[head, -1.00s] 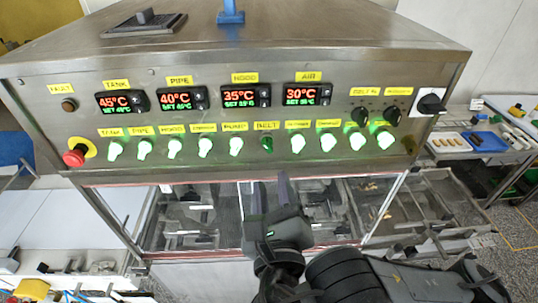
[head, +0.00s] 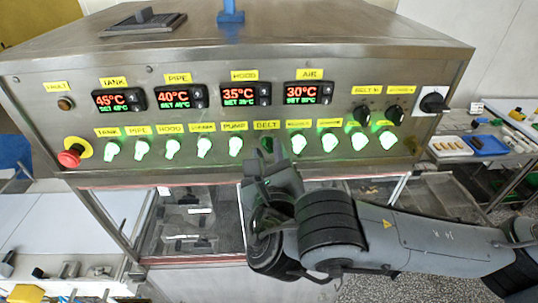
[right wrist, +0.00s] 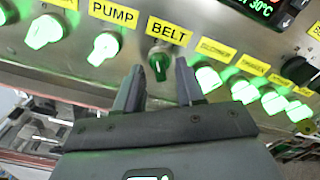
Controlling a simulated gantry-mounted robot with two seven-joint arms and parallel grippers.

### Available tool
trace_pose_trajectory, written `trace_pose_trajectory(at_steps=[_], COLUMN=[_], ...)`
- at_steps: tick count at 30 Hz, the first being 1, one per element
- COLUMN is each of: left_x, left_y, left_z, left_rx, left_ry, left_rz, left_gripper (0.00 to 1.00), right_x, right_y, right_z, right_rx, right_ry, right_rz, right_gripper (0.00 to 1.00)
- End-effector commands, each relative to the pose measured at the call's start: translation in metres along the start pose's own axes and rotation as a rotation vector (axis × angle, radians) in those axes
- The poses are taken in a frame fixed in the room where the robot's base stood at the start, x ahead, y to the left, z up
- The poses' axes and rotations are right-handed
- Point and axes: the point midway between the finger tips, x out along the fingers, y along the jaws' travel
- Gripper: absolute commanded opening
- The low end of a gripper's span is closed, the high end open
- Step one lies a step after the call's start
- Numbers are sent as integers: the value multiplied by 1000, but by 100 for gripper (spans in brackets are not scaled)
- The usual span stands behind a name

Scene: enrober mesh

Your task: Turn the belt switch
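The belt switch (right wrist: 159,62) is a dark green, unlit knob under the yellow BELT label (right wrist: 169,31) in the right wrist view. In the head view its label (head: 266,125) shows, and the knob is mostly hidden by my right gripper (head: 267,154). My right gripper is open, its two fingers (right wrist: 158,85) pointing at the panel, one to each side of the belt switch. I cannot tell whether the fingertips touch the knob. My left gripper is not in view.
Lit green knobs, such as the pump knob (head: 236,146), flank the belt switch closely. Above are temperature displays (head: 250,94). A red emergency button (head: 70,156) is at the panel's left, a black rotary switch (head: 432,103) at its right. A side table with trays (head: 487,145) stands at right.

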Motion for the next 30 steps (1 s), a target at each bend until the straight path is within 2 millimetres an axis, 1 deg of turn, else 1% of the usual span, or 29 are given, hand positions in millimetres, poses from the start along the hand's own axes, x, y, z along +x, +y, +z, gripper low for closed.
trace_pose_trajectory(at_steps=[7,8,12,15,23,30], left_x=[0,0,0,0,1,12], left_y=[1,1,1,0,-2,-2], left_z=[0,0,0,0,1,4], left_rx=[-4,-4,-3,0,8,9], left_ry=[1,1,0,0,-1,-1], left_rz=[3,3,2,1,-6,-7], left_gripper=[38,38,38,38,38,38], right_x=[0,0,0,0,0,0], right_y=[0,0,0,0,0,2], right_z=[0,0,0,0,0,-3], right_rx=[0,0,0,0,5,74], right_ry=[0,0,0,0,0,0], right_rz=[0,0,0,0,0,0], right_gripper=[38,35,14,0,0,0])
